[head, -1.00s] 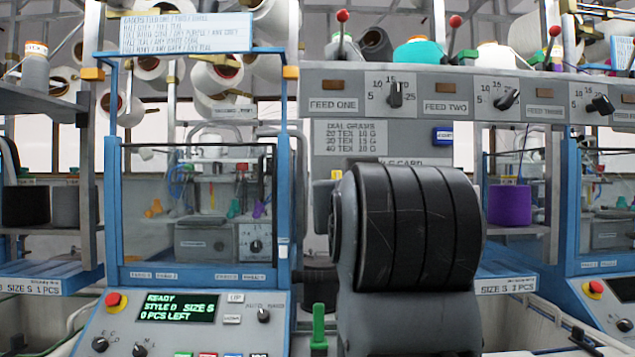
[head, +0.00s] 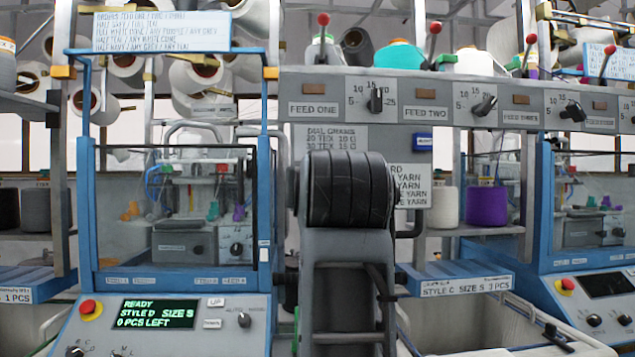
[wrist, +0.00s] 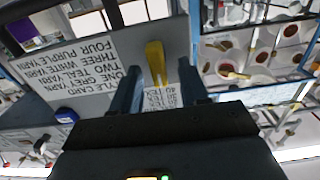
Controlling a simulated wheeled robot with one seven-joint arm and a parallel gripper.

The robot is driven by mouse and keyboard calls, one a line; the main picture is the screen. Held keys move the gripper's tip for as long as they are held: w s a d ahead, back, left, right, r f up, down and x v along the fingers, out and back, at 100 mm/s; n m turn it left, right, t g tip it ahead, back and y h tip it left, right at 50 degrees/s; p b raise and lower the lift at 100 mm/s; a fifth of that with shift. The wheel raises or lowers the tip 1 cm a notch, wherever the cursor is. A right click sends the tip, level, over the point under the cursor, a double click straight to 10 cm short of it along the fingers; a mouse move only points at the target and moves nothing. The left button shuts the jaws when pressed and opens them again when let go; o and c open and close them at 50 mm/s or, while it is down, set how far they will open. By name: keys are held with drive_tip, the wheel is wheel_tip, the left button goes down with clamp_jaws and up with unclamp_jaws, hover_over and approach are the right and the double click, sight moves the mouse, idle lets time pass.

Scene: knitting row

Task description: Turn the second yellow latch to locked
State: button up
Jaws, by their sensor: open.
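A yellow latch (wrist: 155,62) shows in the wrist view, standing out from a grey panel between the two dark fingers of my gripper (wrist: 160,74). The gripper is open, with one finger on each side of the latch. I cannot tell whether either finger touches it. I cannot tell from the picture which latch in the row this is. In the head view my black and grey arm hides my gripper and the latch.
A printed style card (head: 410,187) is on the panel, beside the latch in the wrist view. The feed dial panel (head: 450,113) with red-knobbed levers runs above. A glass-fronted machine (head: 180,210) stands left, another (head: 595,215) right.

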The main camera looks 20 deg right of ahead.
clamp_jaws()
idle(0.3)
drive_tip(key=shift+m, duration=0.3)
drive_tip(key=shift+s+d+f+m+b, duration=0.15)
drive_tip(key=shift+m+b, duration=1.25)
drive_tip(key=shift+m, duration=1.45)
drive_tip(key=shift+d+f+m+b, duration=0.25)
drive_tip(key=shift+m+b, duration=1.2)
drive_tip(key=shift+m, duration=1.45)
drive_tip(key=shift+s+d+f+m+b, duration=0.2)
drive_tip(key=shift+m+b, duration=1.2)
drive_tip(key=shift+m, duration=1.45)
drive_tip(key=shift+w, duration=0.15)
